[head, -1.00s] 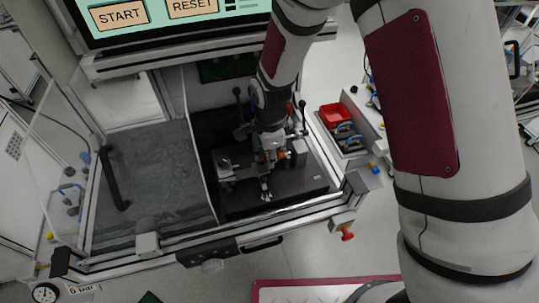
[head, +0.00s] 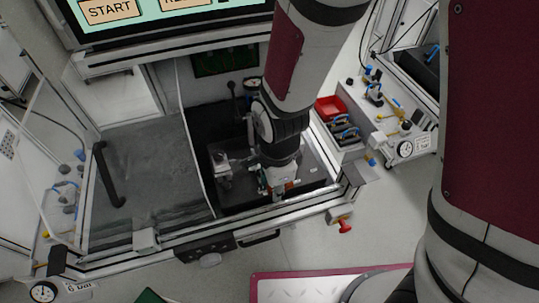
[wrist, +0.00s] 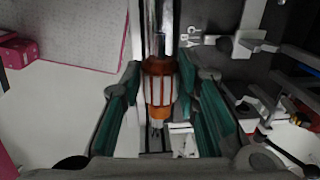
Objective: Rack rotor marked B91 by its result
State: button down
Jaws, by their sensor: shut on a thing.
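An orange-brown rotor (wrist: 160,90) with pale stripes and a metal shaft shows in the wrist view. It lies between the teal pads of my gripper (wrist: 159,72), which is shut on it. No marking on the rotor can be read. In the head view my gripper (head: 278,184) is over the front part of the black test plate (head: 240,196), close to the bench's front rail. My arm hides much of the fixture there, and the rotor is hard to make out. The screen (head: 160,20) above shows START and a cut-off RESET button.
A grey clamp fixture (head: 222,165) stands left of my gripper. A clear partition (head: 190,130) divides the bench. A red bin (head: 329,107) lies to the right. A magenta-edged board (head: 320,285) is in front, with bare floor between it and the bench.

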jog(key=shift+s+d+r, duration=0.1)
jog(key=shift+s+d, duration=0.05)
jog(key=shift+s, duration=0.65)
notch_tip(320, 180, up, 5)
jog(key=p, duration=0.4)
